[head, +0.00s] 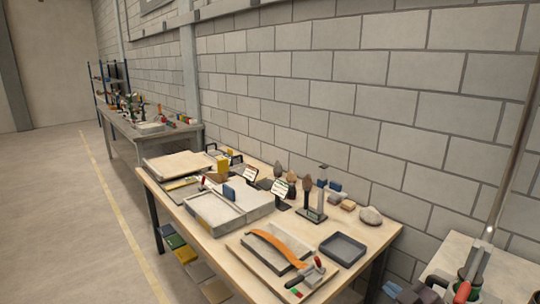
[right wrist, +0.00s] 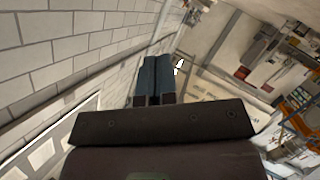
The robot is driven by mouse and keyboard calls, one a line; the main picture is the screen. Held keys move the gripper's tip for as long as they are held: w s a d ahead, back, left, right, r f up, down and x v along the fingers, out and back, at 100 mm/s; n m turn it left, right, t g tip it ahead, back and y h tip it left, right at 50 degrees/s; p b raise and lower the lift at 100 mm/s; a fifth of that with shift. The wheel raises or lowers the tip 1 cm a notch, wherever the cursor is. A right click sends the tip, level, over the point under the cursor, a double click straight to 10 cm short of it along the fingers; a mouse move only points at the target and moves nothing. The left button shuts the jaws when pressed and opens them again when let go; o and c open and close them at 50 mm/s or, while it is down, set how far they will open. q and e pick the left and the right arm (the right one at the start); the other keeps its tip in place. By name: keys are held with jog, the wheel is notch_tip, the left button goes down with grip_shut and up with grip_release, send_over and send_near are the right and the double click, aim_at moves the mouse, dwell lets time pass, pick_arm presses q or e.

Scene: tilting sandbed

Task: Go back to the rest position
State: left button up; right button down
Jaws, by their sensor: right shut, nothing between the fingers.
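My right gripper (head: 476,256) shows at the lower right of the head view, in front of the pale bench there. In the right wrist view its two dark blue-grey fingers (right wrist: 156,66) lie together, with nothing between them. My left gripper is not in view. On the table (head: 222,252) stand a grey sand tray (head: 208,213) and another tray with an orange curved strip (head: 275,246) across it.
A block wall (head: 300,90) runs behind. A second bench (head: 155,132) stands farther back. A thin pole (head: 515,140) slants down at the right. The floor at left is clear.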

jog(key=s+d+f+m+g+h, duration=0.1)
jog(key=s+f+m+h, duration=0.3)
jog(key=s+f, duration=1.6)
notch_tip(320, 180, down, 2)
jog(key=m+g, duration=0.1)
jog(key=m, duration=0.3)
jog(key=shift+s+d+f+m+g+b, duration=0.2)
jog(key=shift+m+g+b, duration=0.1)
jog(key=shift+g+b, duration=0.1)
